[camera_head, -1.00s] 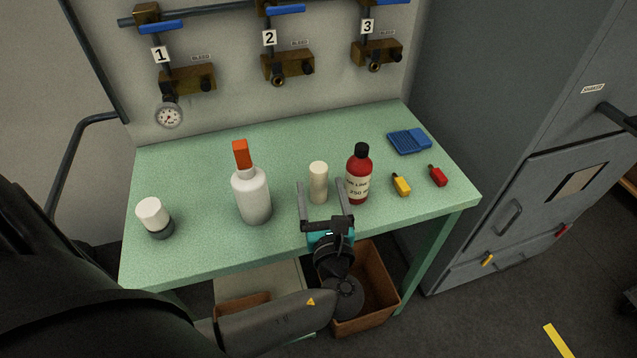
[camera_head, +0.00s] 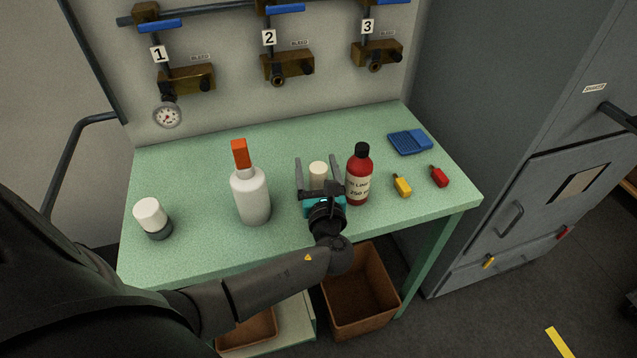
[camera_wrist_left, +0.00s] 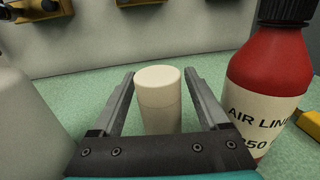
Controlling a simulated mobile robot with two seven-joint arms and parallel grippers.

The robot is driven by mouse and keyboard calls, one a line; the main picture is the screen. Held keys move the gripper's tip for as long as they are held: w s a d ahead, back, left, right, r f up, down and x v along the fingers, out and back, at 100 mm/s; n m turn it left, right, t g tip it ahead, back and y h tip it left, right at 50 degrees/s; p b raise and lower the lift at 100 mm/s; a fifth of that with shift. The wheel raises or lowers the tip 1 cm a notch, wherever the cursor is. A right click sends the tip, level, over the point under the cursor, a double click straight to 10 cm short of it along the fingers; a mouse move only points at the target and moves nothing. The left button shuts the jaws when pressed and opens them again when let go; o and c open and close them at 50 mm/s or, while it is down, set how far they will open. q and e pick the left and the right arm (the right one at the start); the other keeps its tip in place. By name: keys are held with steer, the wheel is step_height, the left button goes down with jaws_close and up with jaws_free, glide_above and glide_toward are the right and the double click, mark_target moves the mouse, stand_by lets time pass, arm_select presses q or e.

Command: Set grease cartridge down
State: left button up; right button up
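The grease cartridge appears to be the cream cylinder (camera_head: 318,173), upright on the green bench (camera_head: 200,160); it also shows in the left wrist view (camera_wrist_left: 159,103). My left gripper (camera_head: 317,162) is open, with one finger on each side of the cylinder. In the left wrist view the fingers (camera_wrist_left: 160,82) stand apart from its sides, with bench visible in the gaps. The gripper body hides the cylinder's lower part in the head view. My right gripper is not in view.
A red bottle (camera_head: 358,175) stands close right of my left gripper. A white bottle with an orange cap (camera_head: 251,197) stands left. A white-topped jar (camera_head: 152,216), yellow (camera_head: 402,186) and red (camera_head: 439,177) pieces and a blue item (camera_head: 408,143) lie farther out. Valves line the back panel.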

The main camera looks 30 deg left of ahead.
arm_select(q)
jaws_close()
stand_by(0.4)
steer(key=shift+r, duration=0.1)
step_height(320, 180, up, 20)
steer(key=p, duration=0.7)
steer(key=s+d+f+m+t+h+b, duration=0.4)
steer(key=s+d+f+m+h+b, duration=0.4)
steer(key=s+d+h, duration=0.3)
steer(key=s+d+f+b, duration=0.1)
steer(key=s+d, duration=0.1)
steer(key=d, duration=0.1)
steer(key=shift+f+h, duration=0.2)
steer(key=shift+h, duration=0.2)
